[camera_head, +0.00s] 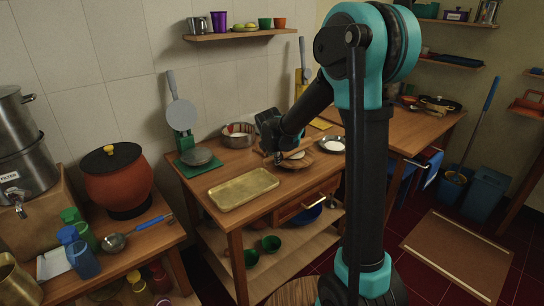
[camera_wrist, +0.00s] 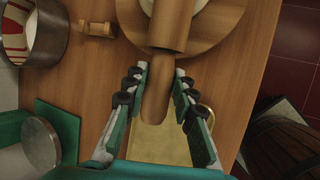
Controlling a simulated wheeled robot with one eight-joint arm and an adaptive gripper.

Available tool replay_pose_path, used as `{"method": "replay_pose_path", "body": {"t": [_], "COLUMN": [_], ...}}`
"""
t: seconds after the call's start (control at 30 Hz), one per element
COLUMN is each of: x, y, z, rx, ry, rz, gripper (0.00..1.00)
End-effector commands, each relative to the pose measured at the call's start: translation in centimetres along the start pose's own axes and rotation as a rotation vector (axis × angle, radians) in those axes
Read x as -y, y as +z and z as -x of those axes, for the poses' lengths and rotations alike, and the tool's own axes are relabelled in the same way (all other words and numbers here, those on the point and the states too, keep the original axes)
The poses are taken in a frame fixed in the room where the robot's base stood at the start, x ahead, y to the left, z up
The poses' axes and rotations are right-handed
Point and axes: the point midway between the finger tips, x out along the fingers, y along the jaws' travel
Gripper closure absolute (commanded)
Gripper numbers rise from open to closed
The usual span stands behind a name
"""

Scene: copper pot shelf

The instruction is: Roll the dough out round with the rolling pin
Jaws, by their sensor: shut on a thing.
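The rolling pin (camera_wrist: 170,24) is wooden and lies over the round wooden board (camera_wrist: 217,40) at the top of the wrist view. Its near handle (camera_wrist: 156,98) lies between the fingers of my gripper (camera_wrist: 161,78), which is shut on it. The pale dough (camera_wrist: 198,10) shows only in part at the top edge, beside and partly hidden under the pin. In the head view the board (camera_head: 304,163) is on the wooden table, with my gripper (camera_head: 277,157) at its left side; my arm stands in front to the right.
A brass tray (camera_head: 243,188) lies in front of the board. A green press (camera_head: 198,156) stands to the left and a steel pot (camera_head: 238,139) behind. A small wooden piece (camera_wrist: 97,29) lies near the pot.

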Motion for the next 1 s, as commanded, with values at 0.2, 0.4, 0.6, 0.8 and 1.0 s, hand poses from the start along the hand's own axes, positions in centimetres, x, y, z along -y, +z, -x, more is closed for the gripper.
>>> {"method": "replay_pose_path", "body": {"t": [0.2,0.4,0.6,0.8,1.0], "x": [0.8,0.1,-1.1,-1.5,-2.4], "y": [0.0,-0.1,-0.2,-0.3,-0.5], "z": [0.1,-0.1,-0.4,-0.6,-1.1], "rx": [-0.001,-0.002,-0.002,-0.001,-0.001], "ry": [-0.001,-0.001,-0.001,-0.001,-0.001], "rz": [-0.002,-0.001,0.000,0.000,-0.001], "gripper": [1.00,1.00,1.00,1.00,1.00]}}
